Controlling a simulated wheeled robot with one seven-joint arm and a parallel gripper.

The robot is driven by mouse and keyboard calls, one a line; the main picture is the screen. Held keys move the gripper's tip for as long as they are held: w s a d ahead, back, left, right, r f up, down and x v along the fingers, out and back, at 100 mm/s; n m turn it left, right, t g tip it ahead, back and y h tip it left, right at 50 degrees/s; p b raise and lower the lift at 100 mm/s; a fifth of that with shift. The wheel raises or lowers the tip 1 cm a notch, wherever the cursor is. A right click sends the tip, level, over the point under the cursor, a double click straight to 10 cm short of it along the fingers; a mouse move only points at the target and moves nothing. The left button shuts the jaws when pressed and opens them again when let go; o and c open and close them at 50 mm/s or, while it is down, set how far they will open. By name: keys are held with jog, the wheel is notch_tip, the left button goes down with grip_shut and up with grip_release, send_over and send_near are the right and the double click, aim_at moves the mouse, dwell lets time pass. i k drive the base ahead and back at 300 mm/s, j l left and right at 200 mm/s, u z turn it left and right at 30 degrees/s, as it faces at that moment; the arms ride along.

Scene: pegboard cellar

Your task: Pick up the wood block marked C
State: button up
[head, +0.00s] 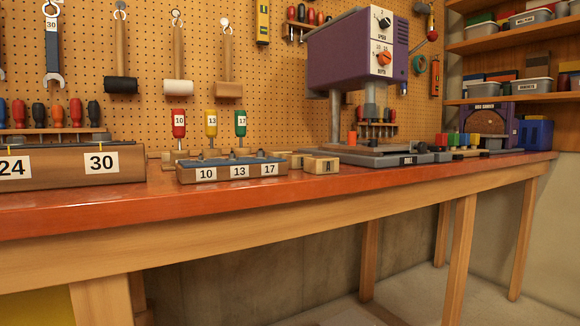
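A small pale wood block (313,164) sits on the red-brown workbench (330,182), just right of the low rack marked 10, 13, 17. It has a label on its front whose mark is too small to read. More small pale wood pieces lie behind the rack, partly hidden by it. I cannot make out a letter C on any block. My gripper is not in view.
The rack (230,172) and a larger one marked 24 and 30 (70,165) stand on the bench. The purple drill press (345,50) rises behind the block; a purple machine (500,125) and blue bin (537,134) stand farther right. The bench's front strip is clear.

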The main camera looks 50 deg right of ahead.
aim_at(277, 153)
jog(key=z, duration=0.75)
